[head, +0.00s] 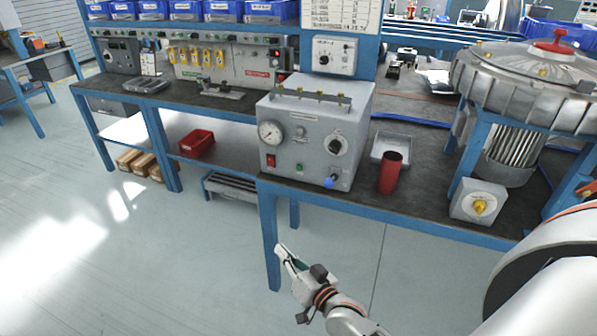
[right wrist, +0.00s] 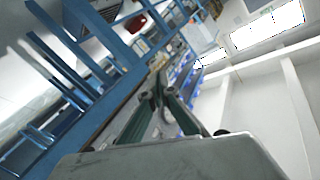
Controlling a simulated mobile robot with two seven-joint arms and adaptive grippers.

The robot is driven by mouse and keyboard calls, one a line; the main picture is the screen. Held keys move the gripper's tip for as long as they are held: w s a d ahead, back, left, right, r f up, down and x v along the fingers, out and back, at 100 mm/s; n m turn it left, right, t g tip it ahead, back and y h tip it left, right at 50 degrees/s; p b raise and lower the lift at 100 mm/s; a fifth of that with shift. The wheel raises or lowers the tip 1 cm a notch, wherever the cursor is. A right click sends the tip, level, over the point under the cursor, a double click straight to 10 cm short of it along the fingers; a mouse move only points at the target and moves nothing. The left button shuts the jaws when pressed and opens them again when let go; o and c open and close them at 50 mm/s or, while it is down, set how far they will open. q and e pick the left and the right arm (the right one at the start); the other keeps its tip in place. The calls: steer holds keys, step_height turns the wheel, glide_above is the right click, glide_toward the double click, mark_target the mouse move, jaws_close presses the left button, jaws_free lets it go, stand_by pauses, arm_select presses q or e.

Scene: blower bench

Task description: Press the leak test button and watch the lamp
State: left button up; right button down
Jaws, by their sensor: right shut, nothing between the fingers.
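A grey test box (head: 318,130) stands on the dark bench top near the middle of the head view. Its front carries a round gauge (head: 270,133), a red switch (head: 271,160), a small green button (head: 299,168), a black dial (head: 337,145) and a blue knob (head: 331,181). The labels are too small to read, so I cannot tell which part is the leak test button or its lamp. My right gripper (head: 281,252) is shut and empty, in front of and below the bench edge, apart from the box. Its closed fingers show in the right wrist view (right wrist: 160,88). My left gripper is out of view.
A red cup (head: 391,172) and a grey tray (head: 380,148) stand right of the box. A large blower (head: 530,75) and a box with a yellow knob (head: 478,202) are further right. A blue bench leg (head: 269,235) is beside my right gripper. The floor at left is clear.

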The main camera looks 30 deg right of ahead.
mark_target(300, 167)
steer(key=w+d+r+m+t+h, duration=0.2)
steer(key=w+d+r+m, duration=0.1)
steer(key=w, duration=0.3)
steer(key=w+d+r+m+t+h+b, duration=0.1)
steer(key=w+d+r+m+h, duration=0.1)
steer(key=w+d+r+m, duration=0.2)
step_height(300, 167, up, 2)
steer(key=shift+w+r+m+t, duration=0.25)
steer(key=shift+w+m+t, duration=0.15)
steer(key=shift+w+m, duration=0.45)
steer(key=shift+w, duration=0.1)
steer(key=w+d+b, duration=0.2)
steer(key=d, duration=0.1)
steer(key=w+d+b, duration=0.1)
steer(key=w+d, duration=0.2)
steer(key=shift+w+d+b, duration=0.3)
steer(key=shift+b, duration=0.05)
